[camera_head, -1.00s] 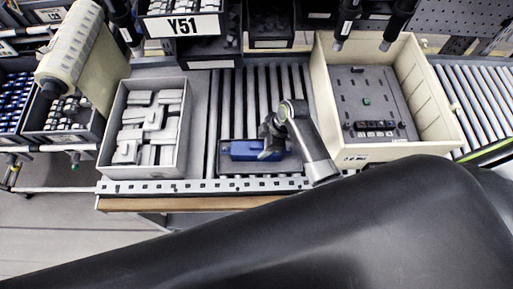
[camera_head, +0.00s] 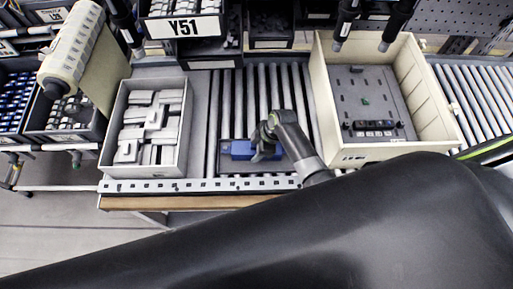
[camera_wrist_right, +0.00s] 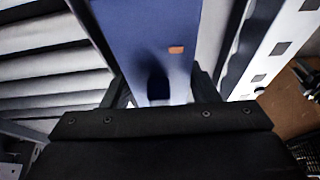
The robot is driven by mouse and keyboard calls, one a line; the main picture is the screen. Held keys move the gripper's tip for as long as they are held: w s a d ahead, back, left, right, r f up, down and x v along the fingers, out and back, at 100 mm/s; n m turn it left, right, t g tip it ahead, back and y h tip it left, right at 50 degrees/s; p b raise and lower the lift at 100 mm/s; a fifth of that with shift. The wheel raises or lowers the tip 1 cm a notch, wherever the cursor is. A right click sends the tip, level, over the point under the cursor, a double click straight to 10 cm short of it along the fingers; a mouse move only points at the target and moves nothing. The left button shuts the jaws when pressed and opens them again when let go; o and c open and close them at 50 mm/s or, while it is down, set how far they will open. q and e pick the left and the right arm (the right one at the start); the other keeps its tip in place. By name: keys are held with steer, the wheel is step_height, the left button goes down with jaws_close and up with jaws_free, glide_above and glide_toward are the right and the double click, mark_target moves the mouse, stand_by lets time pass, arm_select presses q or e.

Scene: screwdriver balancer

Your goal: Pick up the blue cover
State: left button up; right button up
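The blue cover (camera_head: 238,148) lies in a shallow dark tray (camera_head: 224,166) on the roller conveyor, at the middle of the head view. My right gripper (camera_head: 262,150) is low over the right part of the cover and hides some of it. In the right wrist view the blue cover (camera_wrist_right: 150,40), with a small orange mark and a dark opening, runs between the two fingers of my right gripper (camera_wrist_right: 163,88). The fingers look apart, one on each side of it; firm contact is not visible. My left gripper cannot be made out.
A grey bin (camera_head: 112,165) with several light grey parts stands to the left. A cream crate (camera_head: 437,95) with a dark insert stands to the right. Conveyor rollers (camera_head: 285,85) are bare behind the tray. A perforated metal rail (camera_head: 215,184) runs along the front.

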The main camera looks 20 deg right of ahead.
steer(key=c, duration=0.6)
steer(key=shift+c, duration=0.2)
steer(key=shift+r, duration=0.15)
